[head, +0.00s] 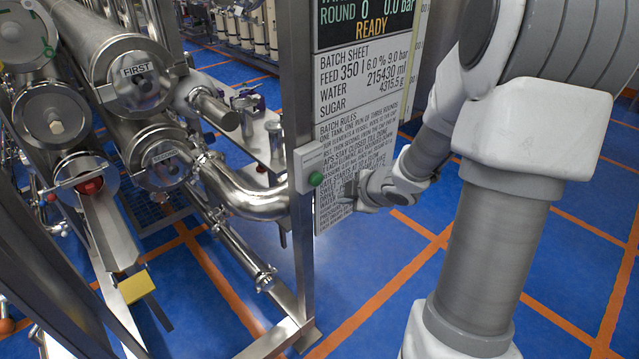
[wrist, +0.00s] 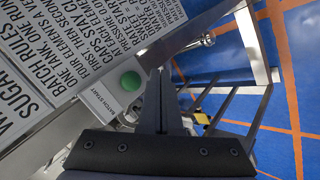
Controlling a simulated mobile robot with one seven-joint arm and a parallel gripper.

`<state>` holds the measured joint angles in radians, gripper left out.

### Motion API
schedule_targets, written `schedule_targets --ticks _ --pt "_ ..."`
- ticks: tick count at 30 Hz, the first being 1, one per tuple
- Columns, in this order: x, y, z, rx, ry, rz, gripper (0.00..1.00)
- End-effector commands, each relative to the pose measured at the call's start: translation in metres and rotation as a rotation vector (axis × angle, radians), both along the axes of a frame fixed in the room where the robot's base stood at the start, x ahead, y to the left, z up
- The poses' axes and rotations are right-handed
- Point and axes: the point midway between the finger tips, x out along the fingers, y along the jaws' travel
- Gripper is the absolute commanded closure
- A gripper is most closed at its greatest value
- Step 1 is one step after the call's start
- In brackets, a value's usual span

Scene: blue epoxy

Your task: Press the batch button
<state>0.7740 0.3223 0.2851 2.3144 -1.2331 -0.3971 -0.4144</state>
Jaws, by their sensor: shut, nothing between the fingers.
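The batch button is a round green button (head: 315,179) on a small light grey box fixed to the metal post at the left edge of the batch sheet panel. In the wrist view the green button (wrist: 131,81) sits just left of my fingertips, with a label reading "BATCH START" beside it. My gripper (head: 348,188) is shut and empty, in front of the lower part of the panel, right of the button. In the wrist view its closed fingers (wrist: 159,72) point past the button's right side. A gap appears between fingertips and button; its depth is hard to judge.
The batch sheet panel (head: 365,90) stands upright beside the metal post (head: 297,250). Steel tanks and pipes (head: 235,195) fill the left side. A yellow block (head: 136,288) lies low on the left. Blue floor with orange lines (head: 400,290) is open below the panel.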

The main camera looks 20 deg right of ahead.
Motion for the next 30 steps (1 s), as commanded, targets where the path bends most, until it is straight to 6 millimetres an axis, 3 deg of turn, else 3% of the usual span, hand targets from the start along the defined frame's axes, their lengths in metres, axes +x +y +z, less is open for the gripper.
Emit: schedule_targets --ticks 6,12,30 --pt "0.028 0.011 0.000 0.001 0.001 0.001 1.00" --pt "0.043 0.016 0.000 0.001 0.000 0.000 1.00" --pt "0.047 0.017 0.000 0.001 0.000 -0.001 1.00"
